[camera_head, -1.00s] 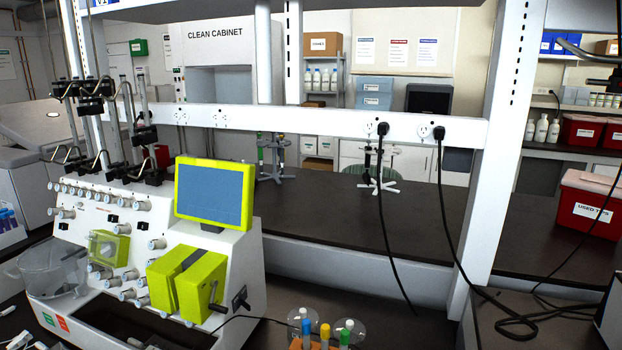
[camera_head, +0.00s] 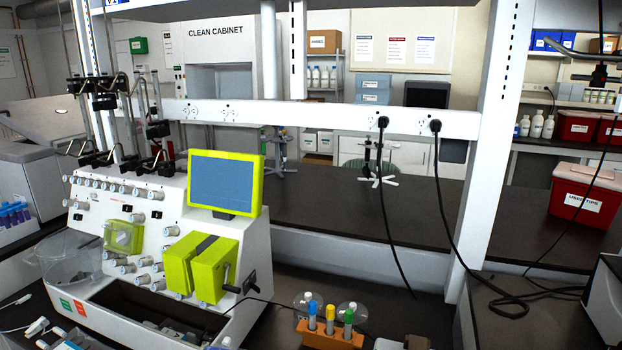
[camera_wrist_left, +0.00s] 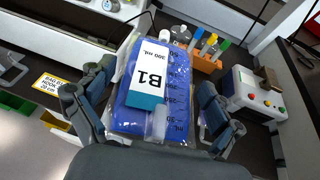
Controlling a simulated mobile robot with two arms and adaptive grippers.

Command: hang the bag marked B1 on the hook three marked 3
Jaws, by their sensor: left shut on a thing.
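The bag marked B1 (camera_wrist_left: 172,100) is blue with a white label and fills the middle of the left wrist view. My left gripper (camera_wrist_left: 150,112) has a finger on each side of it and is shut on it. Neither gripper shows in the head view. Black hooks on metal poles (camera_head: 103,100) rise behind the left part of the white cell processor (camera_head: 130,205). I cannot read any hook numbers, so I cannot tell which is hook three.
An orange rack (camera_head: 330,337) with colored-cap tubes stands right of the processor; it also shows in the wrist view (camera_wrist_left: 206,64). A white box with colored buttons (camera_wrist_left: 250,96) is right of the bag. Black cables hang to the bench.

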